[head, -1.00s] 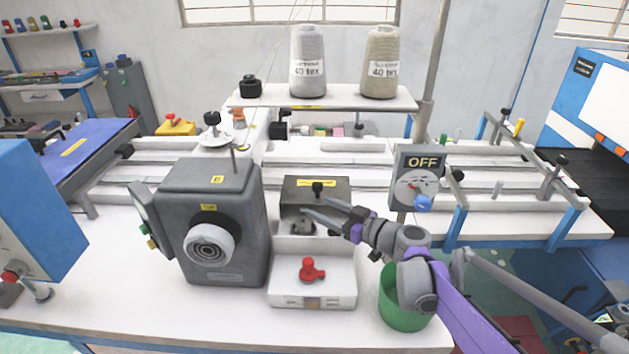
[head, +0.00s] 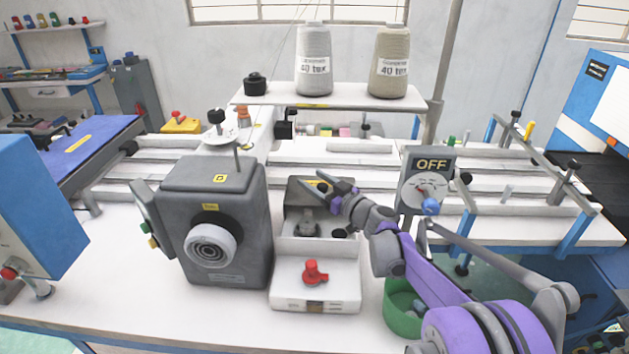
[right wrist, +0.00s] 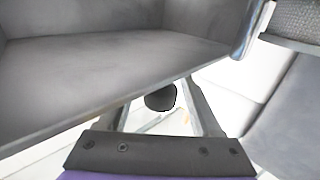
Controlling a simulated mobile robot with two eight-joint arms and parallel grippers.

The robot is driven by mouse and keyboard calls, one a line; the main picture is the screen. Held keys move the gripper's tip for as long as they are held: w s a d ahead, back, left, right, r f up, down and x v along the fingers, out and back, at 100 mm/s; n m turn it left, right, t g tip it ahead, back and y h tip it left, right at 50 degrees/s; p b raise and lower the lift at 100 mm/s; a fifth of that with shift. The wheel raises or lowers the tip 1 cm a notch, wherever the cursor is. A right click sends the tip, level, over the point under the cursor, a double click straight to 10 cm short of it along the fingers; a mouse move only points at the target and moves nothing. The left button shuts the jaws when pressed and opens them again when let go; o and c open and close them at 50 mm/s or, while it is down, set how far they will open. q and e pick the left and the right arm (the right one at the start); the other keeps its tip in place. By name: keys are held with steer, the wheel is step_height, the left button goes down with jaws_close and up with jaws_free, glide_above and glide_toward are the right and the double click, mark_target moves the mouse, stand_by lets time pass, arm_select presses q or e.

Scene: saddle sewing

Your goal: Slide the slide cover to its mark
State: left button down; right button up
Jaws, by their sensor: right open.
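The slide cover (head: 295,189) is a dark grey plate with a small black knob (head: 323,187), at the back of a white open housing (head: 290,282) in the head view. My right gripper (head: 311,178) is open over the cover, its fingers around or just above the knob. In the right wrist view a black rounded knob (right wrist: 160,97) shows between the open fingers, apart from both. My fingers and wrist hide part of the cover. I cannot make out the mark. My left gripper is out of view.
A grey motor housing (head: 215,225) stands close on the left. A red knob (head: 313,272) is at the front of the white housing. A dial box reading OFF (head: 428,178) stands on the right, with a green bin (head: 400,318) below. A spool shelf (head: 340,103) is behind.

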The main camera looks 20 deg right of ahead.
mark_target(314, 202)
steer(key=shift+w, duration=0.15)
jaws_close()
stand_by(0.4)
steer(key=s, duration=0.1)
steer(key=s+a, duration=0.1)
steer(key=s, duration=0.1)
steer(key=shift+s+a+p, duration=0.35)
steer(key=shift+a+p, duration=0.05)
jaws_free()
steer(key=v, duration=1)
steer(key=shift+s+d, duration=0.2)
steer(key=shift+s, duration=0.1)
